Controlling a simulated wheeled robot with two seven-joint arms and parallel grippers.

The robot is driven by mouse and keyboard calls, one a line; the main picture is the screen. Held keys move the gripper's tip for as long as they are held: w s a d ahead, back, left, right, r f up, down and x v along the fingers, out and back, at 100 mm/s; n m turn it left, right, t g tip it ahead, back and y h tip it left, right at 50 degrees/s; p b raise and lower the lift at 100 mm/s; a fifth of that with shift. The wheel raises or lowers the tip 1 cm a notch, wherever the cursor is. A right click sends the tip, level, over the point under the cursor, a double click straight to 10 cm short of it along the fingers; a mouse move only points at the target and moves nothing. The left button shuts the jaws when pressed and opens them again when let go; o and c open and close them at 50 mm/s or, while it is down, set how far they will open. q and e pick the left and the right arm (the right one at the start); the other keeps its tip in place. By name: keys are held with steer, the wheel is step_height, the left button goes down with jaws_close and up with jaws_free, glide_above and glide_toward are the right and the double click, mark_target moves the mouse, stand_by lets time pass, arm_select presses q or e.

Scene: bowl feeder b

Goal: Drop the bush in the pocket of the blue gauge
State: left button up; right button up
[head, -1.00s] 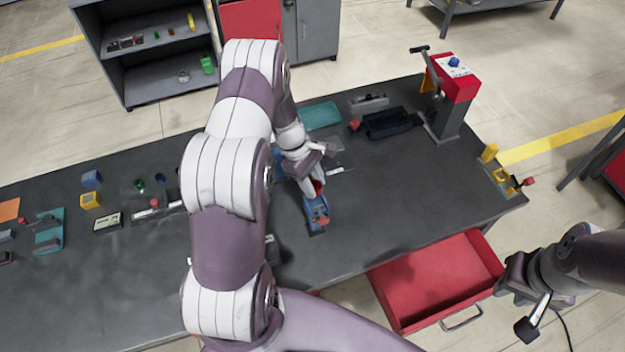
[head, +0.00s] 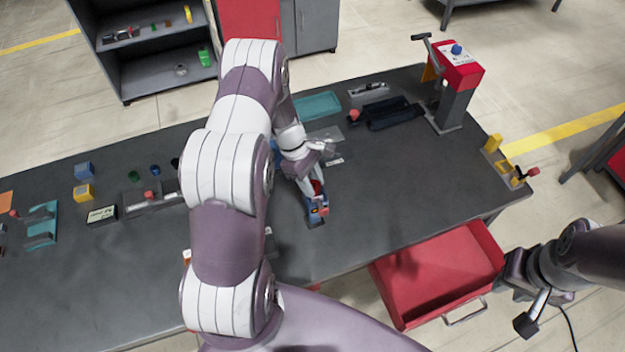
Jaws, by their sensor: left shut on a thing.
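The blue gauge (head: 314,213) lies on the dark bench near its front edge, right of my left arm. A small orange-red part shows at its right side. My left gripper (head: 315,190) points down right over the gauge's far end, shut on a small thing. That thing is almost wholly hidden by the fingers, and I take it to be the bush; I cannot tell whether it touches the pocket. The pocket is hidden too. My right gripper (head: 522,292) hangs off the bench, right of the open drawer; its fingers are unclear.
A red drawer (head: 412,308) stands open at the bench front. A red-topped press (head: 459,85), a black tray (head: 392,113) and a teal tray (head: 317,106) stand at the back. A yellow block (head: 84,192) is left. The bench right of the gauge is clear.

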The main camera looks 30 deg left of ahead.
arm_select(q)
steer(key=shift+w, duration=0.15)
stand_by(0.3)
steer(key=o, duration=1.1)
steer(key=b+v, duration=0.1)
steer(key=v, duration=1.1)
steer(key=shift+a+r, duration=0.15)
steer(key=shift+r, duration=0.2)
